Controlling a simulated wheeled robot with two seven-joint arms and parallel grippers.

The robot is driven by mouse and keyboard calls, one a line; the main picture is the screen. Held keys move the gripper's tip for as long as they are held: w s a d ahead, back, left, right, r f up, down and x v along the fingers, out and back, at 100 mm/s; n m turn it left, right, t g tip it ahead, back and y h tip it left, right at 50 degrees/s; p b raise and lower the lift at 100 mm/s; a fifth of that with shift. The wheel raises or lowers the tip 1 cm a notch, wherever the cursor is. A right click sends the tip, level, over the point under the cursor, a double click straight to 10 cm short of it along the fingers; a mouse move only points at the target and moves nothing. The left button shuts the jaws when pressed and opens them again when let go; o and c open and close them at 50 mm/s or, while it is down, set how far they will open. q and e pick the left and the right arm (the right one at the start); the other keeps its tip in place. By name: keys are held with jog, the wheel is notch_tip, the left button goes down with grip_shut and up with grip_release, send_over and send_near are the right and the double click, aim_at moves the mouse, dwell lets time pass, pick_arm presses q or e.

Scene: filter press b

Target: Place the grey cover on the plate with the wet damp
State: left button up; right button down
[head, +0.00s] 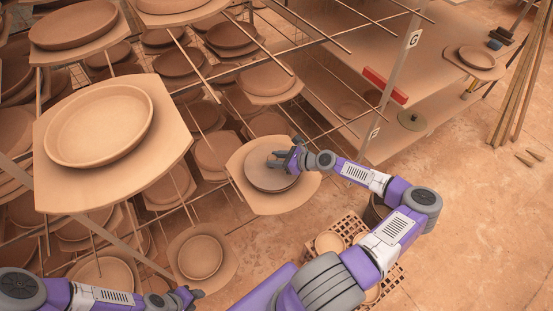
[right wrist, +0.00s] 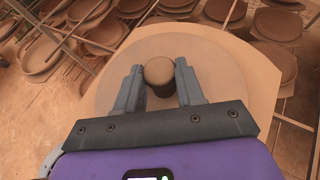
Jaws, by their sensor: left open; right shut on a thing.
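My right gripper (head: 287,158) is over the grey cover (head: 265,176), a round greyish-brown disc on the pale board (head: 290,204) at the centre of the head view. In the right wrist view the fingers (right wrist: 159,84) are shut on either side of the cover's round knob (right wrist: 158,70). The cover (right wrist: 205,72) spreads out flat below the knob. The plate under it is mostly hidden, so I cannot tell whether the cover rests on it or hovers just above. My left gripper (head: 186,294) is open and empty at the bottom edge of the head view.
Racks with thin rods and several clay plates on boards fill the left and back. A large plate (head: 98,122) on a board is at upper left. A crate (head: 385,272) with bowls stands below my right arm. The right floor is mostly clear.

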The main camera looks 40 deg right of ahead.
jog(key=c, duration=0.7)
grip_release()
jog(key=shift+f, duration=0.1)
